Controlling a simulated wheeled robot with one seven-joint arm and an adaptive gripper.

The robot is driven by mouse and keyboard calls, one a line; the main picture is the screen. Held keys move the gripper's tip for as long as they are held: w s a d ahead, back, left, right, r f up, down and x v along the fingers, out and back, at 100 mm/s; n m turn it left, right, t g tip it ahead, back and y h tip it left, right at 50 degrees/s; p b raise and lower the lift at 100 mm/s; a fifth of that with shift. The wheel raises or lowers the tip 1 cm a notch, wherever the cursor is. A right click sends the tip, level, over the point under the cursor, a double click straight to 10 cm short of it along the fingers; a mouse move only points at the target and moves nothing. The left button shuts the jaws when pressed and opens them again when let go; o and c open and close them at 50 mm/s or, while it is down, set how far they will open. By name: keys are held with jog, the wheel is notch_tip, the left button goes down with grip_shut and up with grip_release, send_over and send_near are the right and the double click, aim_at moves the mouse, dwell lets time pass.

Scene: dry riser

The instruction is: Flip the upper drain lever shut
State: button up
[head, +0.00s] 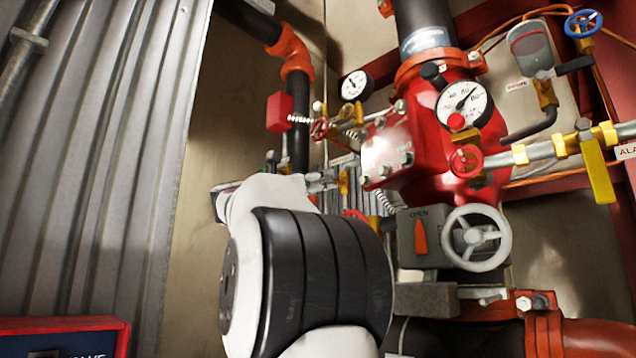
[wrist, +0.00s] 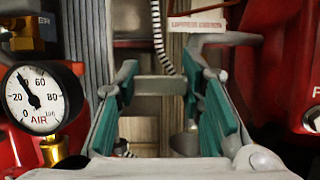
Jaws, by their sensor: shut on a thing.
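My gripper (wrist: 160,95) shows in the wrist view with its two teal-padded fingers a little apart. A grey bar (wrist: 160,86) spans the gap between the pads, and the fingers are closed on it. It appears to be the upper drain lever, lying across the view. A small pale label with red lettering (wrist: 197,22) is just above, too blurred to read surely. In the head view my gripper (head: 325,180) reaches in beside the red valve body (head: 400,150). My own arm hides much of the lever's surroundings there.
An air gauge (wrist: 38,98) is close left of my fingers, and red housing (wrist: 290,75) is close right. In the head view are a white handwheel (head: 477,237), a yellow lever (head: 597,170), a water gauge (head: 465,105) and a corrugated metal wall (head: 100,130) at left.

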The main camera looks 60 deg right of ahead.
jog(key=o, duration=1.2)
jog(key=shift+c, duration=0.2)
jog(key=v, duration=1.2)
